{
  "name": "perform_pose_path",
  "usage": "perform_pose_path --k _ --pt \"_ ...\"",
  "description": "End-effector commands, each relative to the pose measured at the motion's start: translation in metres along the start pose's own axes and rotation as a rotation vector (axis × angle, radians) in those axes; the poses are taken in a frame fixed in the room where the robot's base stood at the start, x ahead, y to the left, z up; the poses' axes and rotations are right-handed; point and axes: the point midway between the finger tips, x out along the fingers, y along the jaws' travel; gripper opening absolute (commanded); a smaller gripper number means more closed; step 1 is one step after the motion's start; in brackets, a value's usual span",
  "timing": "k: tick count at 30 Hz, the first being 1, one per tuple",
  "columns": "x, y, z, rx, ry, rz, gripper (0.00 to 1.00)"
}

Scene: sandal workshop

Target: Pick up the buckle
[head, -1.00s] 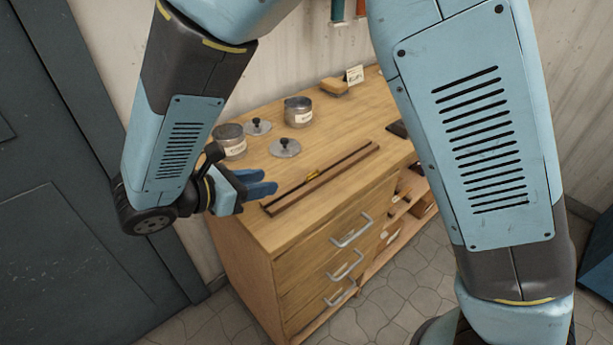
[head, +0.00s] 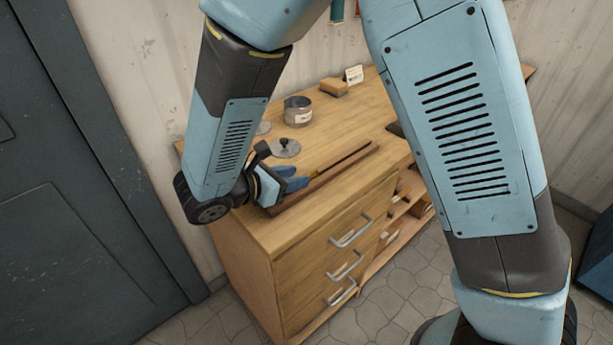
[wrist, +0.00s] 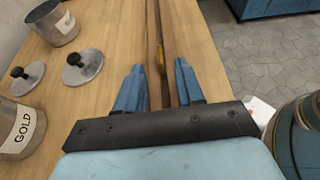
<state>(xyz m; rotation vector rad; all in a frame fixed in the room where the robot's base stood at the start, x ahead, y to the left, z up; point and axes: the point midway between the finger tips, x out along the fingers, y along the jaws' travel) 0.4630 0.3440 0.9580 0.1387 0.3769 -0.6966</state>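A small yellow, brass-looking piece, which I take for the buckle (wrist: 162,60), lies in the long, narrow dark wooden holder (wrist: 152,20) on the bench top. In the wrist view it shows between the tips of my two blue fingers. My gripper (wrist: 160,66) is open, with one finger on each side of the holder and nothing held. I cannot tell whether the fingers touch anything. In the head view my gripper (head: 297,178) is at the near-left part of the holder (head: 340,172), and its fingers hide most or all of the buckle.
The wooden bench (head: 262,228) has drawers in front. An open tin (head: 298,111) and a knobbed lid (head: 285,148) stand behind my gripper. The wrist view also shows a tin labelled GOLD (wrist: 22,128) and a second lid (wrist: 27,78) at left. A brush (head: 334,88) lies at the back.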

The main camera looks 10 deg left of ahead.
Motion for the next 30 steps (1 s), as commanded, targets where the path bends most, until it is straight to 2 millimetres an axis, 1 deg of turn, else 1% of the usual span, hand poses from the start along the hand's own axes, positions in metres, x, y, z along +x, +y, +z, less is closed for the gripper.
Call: perform_pose_path --k 3,7,10,15,17,27,30 --pt "0.017 -0.001 0.003 0.000 -0.001 -0.003 0.37" --pt "0.033 -0.001 0.003 -0.001 -0.001 -0.002 0.37" --pt "0.038 0.000 0.003 0.000 0.000 0.000 0.37" --pt "0.038 0.000 0.003 0.000 0.000 0.000 0.37" --pt "0.038 0.000 0.003 0.000 0.000 0.000 0.33" --pt "0.038 0.000 0.003 0.001 0.000 0.000 0.00" --pt "0.038 0.000 0.003 0.001 0.000 0.000 0.00"
